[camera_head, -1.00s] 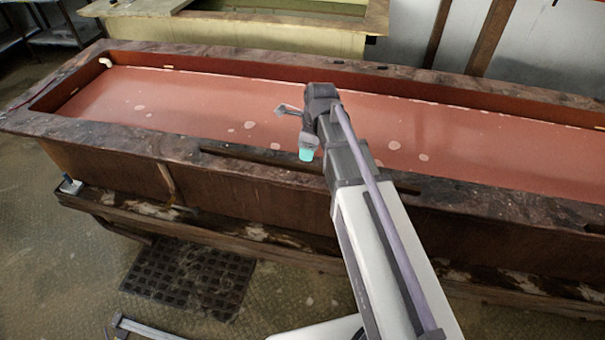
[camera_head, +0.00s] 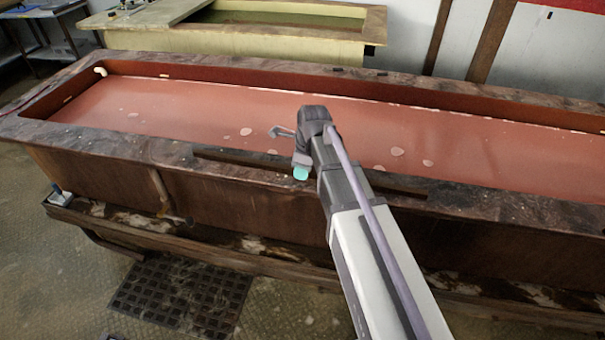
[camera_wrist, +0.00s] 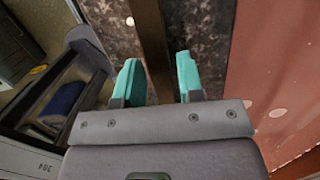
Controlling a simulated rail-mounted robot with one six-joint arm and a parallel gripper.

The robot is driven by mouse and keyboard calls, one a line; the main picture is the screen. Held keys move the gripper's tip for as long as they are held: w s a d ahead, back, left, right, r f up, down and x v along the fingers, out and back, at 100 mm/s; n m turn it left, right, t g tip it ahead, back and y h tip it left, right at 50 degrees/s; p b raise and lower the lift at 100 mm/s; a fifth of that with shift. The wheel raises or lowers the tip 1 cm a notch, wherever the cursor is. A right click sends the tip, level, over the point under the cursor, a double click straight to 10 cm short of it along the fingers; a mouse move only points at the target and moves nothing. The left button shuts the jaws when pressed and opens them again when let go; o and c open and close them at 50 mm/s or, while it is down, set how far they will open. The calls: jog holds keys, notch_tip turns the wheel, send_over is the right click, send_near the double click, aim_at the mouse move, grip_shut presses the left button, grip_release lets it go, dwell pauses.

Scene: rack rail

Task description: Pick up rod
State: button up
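The rod (camera_head: 236,156) is a long dark brown bar lying lengthwise along the near rim of the red trough. My arm hides part of its middle in the head view. In the wrist view the rod (camera_wrist: 151,35) runs from the top edge down between the two teal fingertips. My gripper (camera_wrist: 158,76) is open, with a finger on either side of the rod's line. I cannot tell how far above the rod the tips are. In the head view my gripper (camera_head: 301,173) points down at the near rim, with one teal tip showing.
The trough (camera_head: 110,155) has a wide, mottled rim and a red interior (camera_head: 200,105). A pale yellow tank (camera_head: 235,40) stands behind it. A dark grid mat (camera_head: 180,295) lies on the floor in front. A wooden ledge (camera_head: 240,243) runs along the trough's near side.

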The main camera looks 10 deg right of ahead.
grip_shut()
jog(key=shift+r, duration=0.1)
